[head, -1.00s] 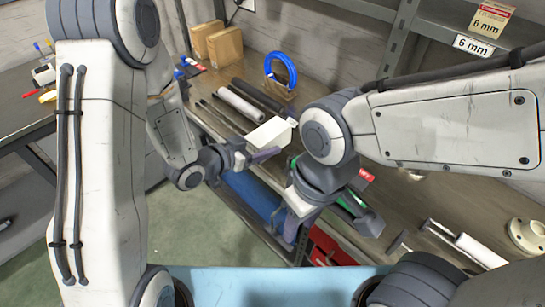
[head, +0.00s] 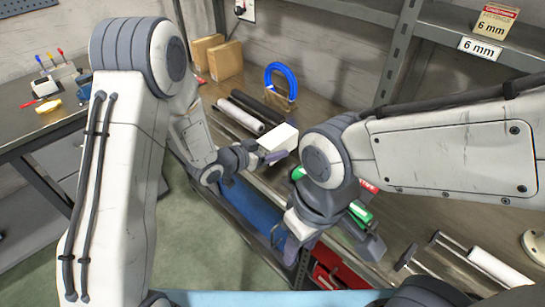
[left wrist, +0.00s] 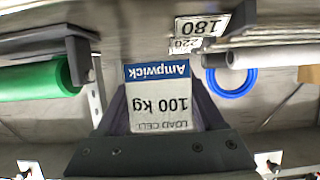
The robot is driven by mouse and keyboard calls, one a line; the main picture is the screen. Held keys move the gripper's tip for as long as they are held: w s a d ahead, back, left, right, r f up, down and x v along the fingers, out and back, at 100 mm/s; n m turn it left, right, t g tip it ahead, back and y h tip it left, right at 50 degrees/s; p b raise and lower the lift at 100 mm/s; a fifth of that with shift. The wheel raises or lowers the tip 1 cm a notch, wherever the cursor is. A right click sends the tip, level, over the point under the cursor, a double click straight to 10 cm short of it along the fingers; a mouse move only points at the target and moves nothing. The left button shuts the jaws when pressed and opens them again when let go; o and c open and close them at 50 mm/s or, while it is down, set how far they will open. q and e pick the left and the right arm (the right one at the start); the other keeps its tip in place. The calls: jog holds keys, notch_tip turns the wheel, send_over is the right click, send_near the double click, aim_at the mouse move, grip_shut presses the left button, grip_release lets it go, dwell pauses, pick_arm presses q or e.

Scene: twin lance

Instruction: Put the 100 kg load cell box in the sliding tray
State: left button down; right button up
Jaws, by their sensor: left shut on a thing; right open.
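The 100 kg load cell box (head: 278,138) is small and white, held above the workbench in the head view. In the left wrist view the box (left wrist: 160,98) appears upside down, with a blue Ampwick band and "100 kg" on its label. My left gripper (head: 273,155) is shut on it, with a dark finger on each side in the left wrist view. My right gripper (head: 284,238) is open and empty, lower in the head view at the bench's front edge, partly hidden by my own wrist. I cannot make out the sliding tray in either view.
The bench (head: 325,130) bears dark and white rolls (head: 240,115), a blue coil (head: 281,75) and cardboard boxes (head: 225,60). Green rolls (head: 360,213) lie behind my right wrist. A blue bin (head: 250,205) and red case (head: 330,268) are below. A shelf post (head: 398,60) stands behind.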

pick_arm(q)
notch_tip(320, 180, down, 4)
jog(key=shift+r, duration=0.2)
jog(key=shift+f, duration=0.2)
grip_release()
